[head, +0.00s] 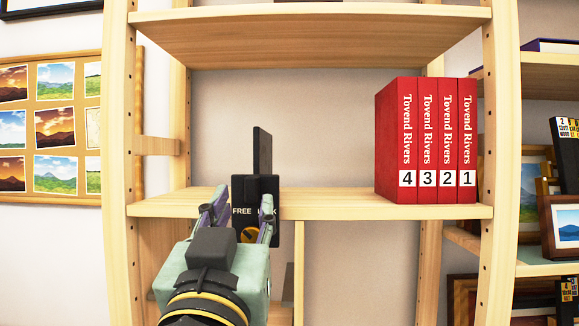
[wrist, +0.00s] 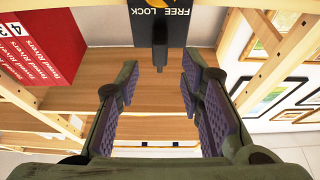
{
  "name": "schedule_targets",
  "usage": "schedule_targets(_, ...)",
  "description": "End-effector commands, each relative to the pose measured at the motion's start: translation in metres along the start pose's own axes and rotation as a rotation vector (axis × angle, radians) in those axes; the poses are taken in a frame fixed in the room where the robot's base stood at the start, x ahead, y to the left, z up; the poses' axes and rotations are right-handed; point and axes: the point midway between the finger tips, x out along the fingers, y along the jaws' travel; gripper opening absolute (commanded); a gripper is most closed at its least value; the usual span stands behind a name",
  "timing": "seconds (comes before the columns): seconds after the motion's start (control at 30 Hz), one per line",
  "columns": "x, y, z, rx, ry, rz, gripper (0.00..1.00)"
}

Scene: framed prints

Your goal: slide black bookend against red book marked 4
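The black bookend (head: 262,150) stands upright on the middle shelf, with a front plate lettered FREE and LOCK and an orange knob (head: 250,235) below. The red book marked 4 (head: 406,135) is the leftmost of a red row on the same shelf, with a wide gap between it and the bookend. My gripper (head: 243,201) is in front of the bookend's plate and partly covers it. In the wrist view (wrist: 160,66) its fingers are wide apart and empty. The bookend's lettered plate (wrist: 172,14) and a dark lever (wrist: 160,45) lie just beyond the fingertips.
The wooden shelf (head: 335,205) is bare between the bookend and the books. An upper shelf (head: 300,45) is overhead and side posts (head: 118,150) frame the bay. Books marked 3, 2 and 1 (head: 447,140) stand right of book 4.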

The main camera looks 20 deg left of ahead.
Motion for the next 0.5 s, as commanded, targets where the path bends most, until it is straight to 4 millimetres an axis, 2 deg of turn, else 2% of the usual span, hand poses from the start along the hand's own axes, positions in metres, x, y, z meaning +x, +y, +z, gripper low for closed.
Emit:
schedule_targets(0.03,0.011,-0.001,-0.007,-0.002,-0.003,-0.001,0.35)
schedule_targets(0.23,0.036,-0.001,-0.005,-0.001,-0.002,-0.001,0.35)
schedule_targets(0.5,0.051,0.0,-0.001,0.001,0.001,0.0,0.35)
